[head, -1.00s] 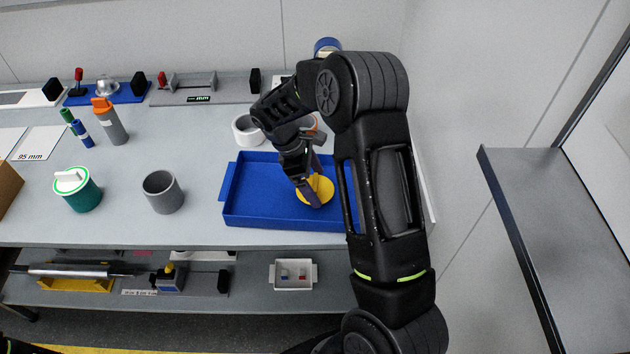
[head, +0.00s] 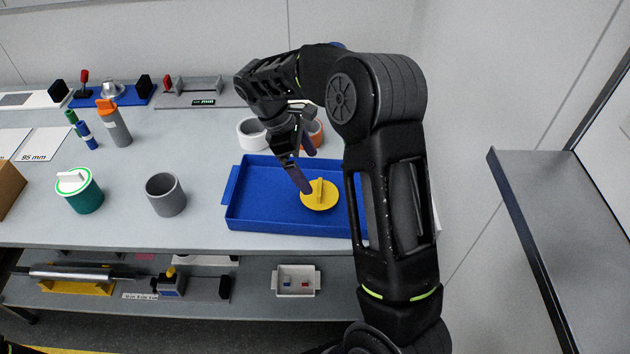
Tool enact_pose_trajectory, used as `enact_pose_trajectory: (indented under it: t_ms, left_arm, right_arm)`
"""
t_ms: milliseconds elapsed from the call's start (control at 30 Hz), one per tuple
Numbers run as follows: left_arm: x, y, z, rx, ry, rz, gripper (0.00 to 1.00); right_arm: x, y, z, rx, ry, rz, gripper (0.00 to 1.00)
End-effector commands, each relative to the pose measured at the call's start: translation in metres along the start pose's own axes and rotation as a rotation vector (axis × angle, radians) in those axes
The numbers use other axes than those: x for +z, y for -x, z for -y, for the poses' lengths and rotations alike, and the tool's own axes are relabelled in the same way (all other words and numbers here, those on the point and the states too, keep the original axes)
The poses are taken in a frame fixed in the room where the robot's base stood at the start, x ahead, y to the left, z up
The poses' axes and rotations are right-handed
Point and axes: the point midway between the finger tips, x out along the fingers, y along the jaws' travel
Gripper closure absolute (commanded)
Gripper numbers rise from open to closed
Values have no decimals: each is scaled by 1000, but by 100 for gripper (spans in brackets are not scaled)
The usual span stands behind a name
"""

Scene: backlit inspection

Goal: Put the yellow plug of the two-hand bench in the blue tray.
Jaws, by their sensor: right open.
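The yellow plug (head: 322,199), a round disc with a raised grip bar, lies in the blue tray (head: 262,222), right of the tray's middle. The tray stands at the front of the grey bench, partly hidden on its right by my right arm. My right gripper (head: 304,170) is open and empty, above and slightly left of the plug. One finger reaches down close to the plug's left edge; I cannot tell whether it touches. My left gripper is not in view.
Left of the tray stand a grey cup (head: 166,195) and a green canister (head: 80,191) with a white lid. White tape (head: 251,134) and an orange ring (head: 317,135) are behind the tray. A grey bottle (head: 114,124) with an orange top stands further left.

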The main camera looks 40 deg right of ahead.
Motion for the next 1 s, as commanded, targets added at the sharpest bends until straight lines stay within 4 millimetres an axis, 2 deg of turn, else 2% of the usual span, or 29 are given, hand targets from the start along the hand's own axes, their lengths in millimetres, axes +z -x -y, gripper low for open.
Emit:
enact_pose_trajectory:
  t_ms: [67,133,300,1000]
  left_arm:
    - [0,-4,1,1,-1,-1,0]
    - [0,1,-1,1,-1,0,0]
    - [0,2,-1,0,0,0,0]
    - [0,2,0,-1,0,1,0]
  right_arm:
    - [-1,15,0,3,-1,-3,0]
    - [0,28,0,3,0,-1,0]
    - [0,39,0,1,1,-1,0]
    - [0,39,0,0,1,0,0]
